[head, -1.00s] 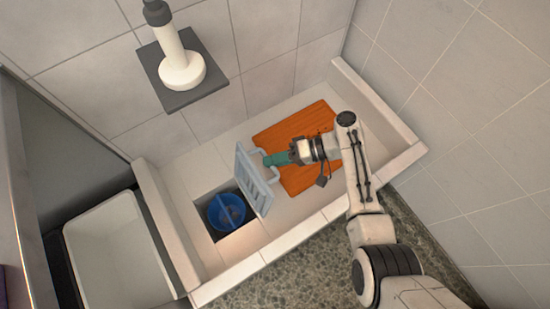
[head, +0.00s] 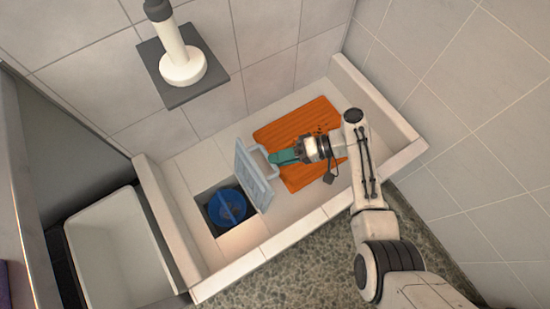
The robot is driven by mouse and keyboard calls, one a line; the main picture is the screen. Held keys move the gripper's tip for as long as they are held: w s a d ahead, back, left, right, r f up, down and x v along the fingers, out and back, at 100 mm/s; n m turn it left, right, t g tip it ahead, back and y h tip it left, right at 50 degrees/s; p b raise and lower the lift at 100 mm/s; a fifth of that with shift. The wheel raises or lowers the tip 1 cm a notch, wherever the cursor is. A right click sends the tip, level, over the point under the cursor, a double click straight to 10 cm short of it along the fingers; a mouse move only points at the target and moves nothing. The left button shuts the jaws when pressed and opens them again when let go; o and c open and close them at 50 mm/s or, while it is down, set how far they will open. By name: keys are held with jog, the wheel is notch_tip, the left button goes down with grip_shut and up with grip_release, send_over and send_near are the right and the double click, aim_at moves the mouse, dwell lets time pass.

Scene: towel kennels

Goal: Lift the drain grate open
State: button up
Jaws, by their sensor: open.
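The drain grate (head: 253,176) is a light blue-grey slatted panel with a bar handle on its right face. It stands raised, near upright, along the right edge of the square drain opening (head: 214,228). A round blue part (head: 230,205) shows inside the opening. My gripper (head: 276,157), with teal fingers, is just right of the grate by its handle. Its fingers are open; whether they still touch the handle I cannot tell.
An orange slatted mat (head: 300,130) lies in the tiled basin under my gripper. The basin has a raised rim (head: 375,105). A white tub (head: 115,250) stands at the left. A grey shelf with a white cylindrical object (head: 182,66) is on the back wall.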

jog(key=v, duration=0.8)
jog(key=shift+d, duration=0.4)
jog(key=shift+r, duration=0.1)
jog(key=s+d+f+m+t+h, duration=0.2)
jog(key=s+d+f+t+h, duration=0.15)
jog(key=s+d+h, duration=0.45)
jog(key=s+d+r+m+t+h, duration=0.1)
jog(key=s+d+r+t+h, duration=0.15)
jog(key=d+r, duration=0.35)
jog(key=s+d+r+m+t+h, duration=0.1)
jog(key=s+d+r+t+h, duration=0.2)
jog(key=r, duration=0.4)
jog(key=s+d+f+g, duration=0.1)
jog(key=s+f+g, duration=0.45)
jog(key=s, duration=0.45)
notch_tip(320, 180, up, 17)
jog(key=s+p, duration=0.1)
jog(key=p, duration=1.7)
jog(key=shift+d+h, duration=0.15)
jog(key=shift+h, duration=0.3)
